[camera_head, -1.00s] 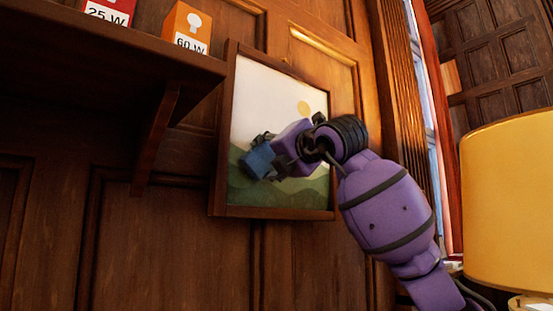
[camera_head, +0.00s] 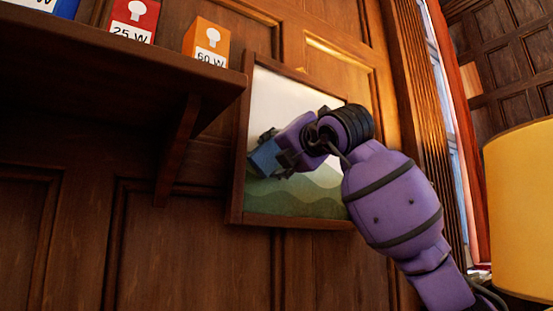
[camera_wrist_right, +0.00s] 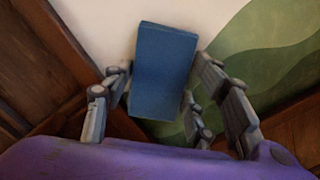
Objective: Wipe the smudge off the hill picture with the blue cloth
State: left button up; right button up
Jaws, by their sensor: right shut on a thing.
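The hill picture (camera_head: 300,205) hangs in a wooden frame on the panelled wall, with green hills below a pale sky. My right gripper (camera_head: 272,155) is in front of its left part, shut on the folded blue cloth (camera_head: 264,160). In the right wrist view the cloth (camera_wrist_right: 163,72) sits between the fingers (camera_wrist_right: 165,100), over the pale sky beside the green hills. I cannot tell whether the cloth touches the picture. No smudge shows; the cloth, gripper and arm hide part of the picture. My left gripper is not in view.
A dark shelf (camera_head: 110,75) juts out left of the picture, with an orange 60 W box (camera_head: 205,42), a red 25 W box (camera_head: 134,18) and a blue-edged box on it. A yellow lampshade (camera_head: 520,220) stands at the right, near a window.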

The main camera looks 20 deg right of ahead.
jog(key=shift+w+d+f, duration=0.35)
jog(key=shift+d+f, duration=0.05)
jog(key=shift+d, duration=2)
jog(key=shift+w+d+f, duration=0.35)
jog(key=shift+d+f, duration=0.1)
jog(key=shift+d, duration=1.95)
jog(key=shift+w+d+f, duration=0.35)
jog(key=shift+d+f, duration=0.05)
jog(key=shift+d, duration=2)
jog(key=shift+s+a+r, duration=0.35)
jog(key=shift+a+r, duration=0.05)
jog(key=shift+a, duration=2)
jog(key=shift+s+a+r, duration=0.35)
jog(key=shift+a+r, duration=0.1)
jog(key=shift+a, duration=2)
jog(key=shift+s+a+r, duration=0.35)
jog(key=shift+a+r, duration=0.05)
jog(key=shift+a, duration=2)
jog(key=shift+s+d, duration=0.15)
jog(key=shift+s, duration=0.15)
jog(key=shift+s+d, duration=0.2)
jog(key=shift+s, duration=1.15)
jog(key=shift+s+d, duration=0.15)
jog(key=shift+s, duration=1.15)
jog(key=shift+s, duration=0.15)
jog(key=s, duration=0.2)
jog(key=shift+s+d, duration=0.25)
jog(key=shift+s, duration=0.1)
